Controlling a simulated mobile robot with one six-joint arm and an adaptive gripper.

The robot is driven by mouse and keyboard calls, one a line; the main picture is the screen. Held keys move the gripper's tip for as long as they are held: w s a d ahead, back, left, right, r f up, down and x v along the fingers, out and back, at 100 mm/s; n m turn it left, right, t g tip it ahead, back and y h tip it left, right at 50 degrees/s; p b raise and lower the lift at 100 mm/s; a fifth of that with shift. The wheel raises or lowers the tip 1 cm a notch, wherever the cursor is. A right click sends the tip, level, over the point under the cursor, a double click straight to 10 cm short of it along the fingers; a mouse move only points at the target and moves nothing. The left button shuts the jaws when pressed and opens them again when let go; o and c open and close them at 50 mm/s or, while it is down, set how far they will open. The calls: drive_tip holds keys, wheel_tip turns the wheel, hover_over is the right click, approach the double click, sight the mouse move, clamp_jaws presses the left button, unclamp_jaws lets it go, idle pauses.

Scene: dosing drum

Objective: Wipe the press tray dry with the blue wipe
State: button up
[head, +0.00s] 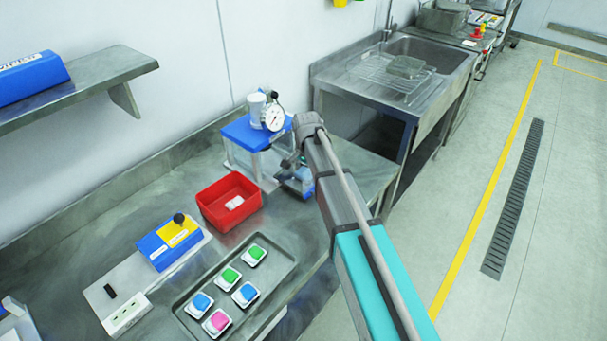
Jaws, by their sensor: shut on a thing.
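The press (252,133) stands on the steel bench, with a blue top, clear-looking sides and a round dial gauge (273,118). My gripper (291,164) is at its right side, low near the bench, partly hidden by my arm. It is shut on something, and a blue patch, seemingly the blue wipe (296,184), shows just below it. The press tray is not clearly made out; the press and my arm cover that spot. Whether the wipe touches the tray cannot be told.
A red bin (229,201) with a white item stands left of my gripper. A dark tray (192,291) holds several coloured, white-edged pieces. A blue and yellow box (172,240) with a black knob is farther left. A sink (430,55) is beyond the bench.

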sight(299, 184)
drive_tip(key=shift+w+d, duration=0.2)
drive_tip(key=shift+w, duration=0.05)
idle(0.4)
drive_tip(key=shift+s+a, duration=0.65)
drive_tip(key=shift+s, duration=0.25)
drive_tip(key=shift+s+a, duration=0.6)
drive_tip(key=shift+s, duration=0.25)
drive_tip(key=shift+w, duration=0.1)
drive_tip(key=shift+w+d, duration=0.65)
drive_tip(key=shift+w, duration=0.2)
drive_tip(key=shift+w+d, duration=0.6)
drive_tip(key=shift+w, duration=0.2)
drive_tip(key=shift+s, duration=0.1)
drive_tip(key=shift+s+a, duration=0.65)
drive_tip(key=shift+s, duration=0.2)
drive_tip(key=shift+s+a, duration=0.6)
drive_tip(key=shift+s, duration=0.2)
